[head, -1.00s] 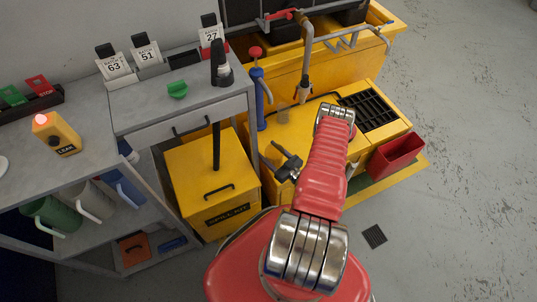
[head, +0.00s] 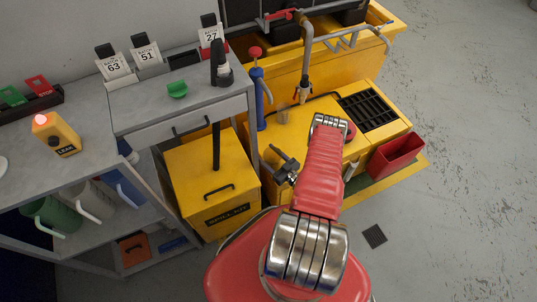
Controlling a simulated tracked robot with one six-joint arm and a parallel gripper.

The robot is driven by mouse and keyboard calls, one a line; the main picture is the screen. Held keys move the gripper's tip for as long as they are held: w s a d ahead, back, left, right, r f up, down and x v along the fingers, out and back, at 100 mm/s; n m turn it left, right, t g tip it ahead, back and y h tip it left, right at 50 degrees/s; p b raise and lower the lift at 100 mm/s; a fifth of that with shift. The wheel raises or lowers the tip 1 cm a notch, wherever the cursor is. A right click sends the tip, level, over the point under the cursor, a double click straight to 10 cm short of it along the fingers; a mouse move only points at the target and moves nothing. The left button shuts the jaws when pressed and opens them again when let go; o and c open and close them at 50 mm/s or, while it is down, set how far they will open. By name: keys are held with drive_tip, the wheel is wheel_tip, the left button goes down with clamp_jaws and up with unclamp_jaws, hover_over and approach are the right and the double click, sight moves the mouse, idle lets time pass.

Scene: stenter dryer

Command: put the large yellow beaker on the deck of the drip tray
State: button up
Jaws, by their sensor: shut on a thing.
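My red arm reaches over a yellow unit that looks like the drip tray (head: 398,122), with a black grated deck (head: 368,110) at its right. My dark gripper (head: 281,163) shows left of the arm, in front of the unit's left part and apart from the grate. It is shut, and what it holds blends with the yellow behind, so I cannot make out the large yellow beaker's outline.
A tap pipe (head: 307,60) and a blue pump with a red knob (head: 257,85) stand behind. A red bin (head: 396,154) hangs at the unit's front right. A yellow spill kit box (head: 210,180) and a grey shelf bench (head: 180,115) are at left.

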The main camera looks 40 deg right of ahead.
sight(279, 165)
drive_tip(key=o, duration=0.9)
drive_tip(key=shift+f, duration=0.1)
drive_tip(key=shift+s+d, duration=0.2)
drive_tip(key=shift+s, duration=5.85)
